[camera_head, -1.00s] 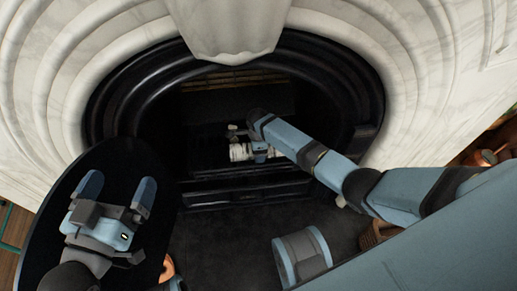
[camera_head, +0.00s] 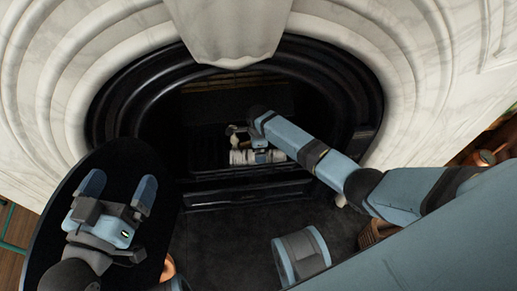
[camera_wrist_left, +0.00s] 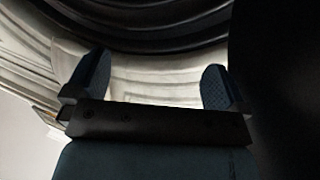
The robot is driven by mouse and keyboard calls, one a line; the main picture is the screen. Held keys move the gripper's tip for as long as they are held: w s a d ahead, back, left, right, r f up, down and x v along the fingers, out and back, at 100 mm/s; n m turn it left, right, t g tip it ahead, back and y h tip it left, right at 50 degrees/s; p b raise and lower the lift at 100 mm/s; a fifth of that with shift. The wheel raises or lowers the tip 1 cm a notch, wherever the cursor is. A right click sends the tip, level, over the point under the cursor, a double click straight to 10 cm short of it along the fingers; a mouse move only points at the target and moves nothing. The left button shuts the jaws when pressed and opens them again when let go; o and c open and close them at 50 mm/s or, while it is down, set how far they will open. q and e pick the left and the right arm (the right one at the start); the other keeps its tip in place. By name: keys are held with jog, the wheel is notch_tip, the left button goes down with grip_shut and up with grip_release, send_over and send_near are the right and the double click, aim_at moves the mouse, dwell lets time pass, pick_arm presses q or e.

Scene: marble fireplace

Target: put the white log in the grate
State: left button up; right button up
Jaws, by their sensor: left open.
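The white log (camera_head: 243,157) lies roughly level across the front of the dark grate (camera_head: 215,165) in the fireplace opening. My right arm reaches in from the right, and its gripper (camera_head: 257,150) is over the middle of the log, overlapping it in the head view. Its fingers are small and dark there, so I cannot tell whether they grip the log or whether the log rests on the grate. My left gripper (camera_head: 118,188) is open and empty over a dark rounded surface, far left of the log; its two fingers also show in the left wrist view (camera_wrist_left: 155,76).
The black arch (camera_head: 112,95) and white marble surround (camera_head: 45,95) frame the opening. The dark rounded surface (camera_head: 140,165) stands at the left. A dark hearth floor (camera_head: 225,235) is open in front of the grate. A wicker basket (camera_head: 375,234) is partly hidden at the right.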

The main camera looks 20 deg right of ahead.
notch_tip(320, 180, up, 3)
jog(key=shift+w+r+p, duration=0.1)
jog(key=shift+p, duration=0.45)
pick_arm(q)
jog(key=shift+n+t, duration=0.8)
jog(key=shift+n, duration=0.1)
jog(key=shift+s+r+p, duration=0.2)
jog(key=shift+r+p, duration=0.3)
jog(key=shift+r, duration=0.35)
jog(key=shift+s+r+p, duration=0.25)
jog(key=shift+r+p, duration=0.3)
jog(key=shift+r, duration=0.35)
jog(key=shift+s+r+p, duration=0.2)
jog(key=shift+r+p, duration=0.3)
jog(key=shift+r, duration=0.35)
pick_arm(e)
notch_tip(320, 180, up, 7)
jog(key=shift+w, duration=0.15)
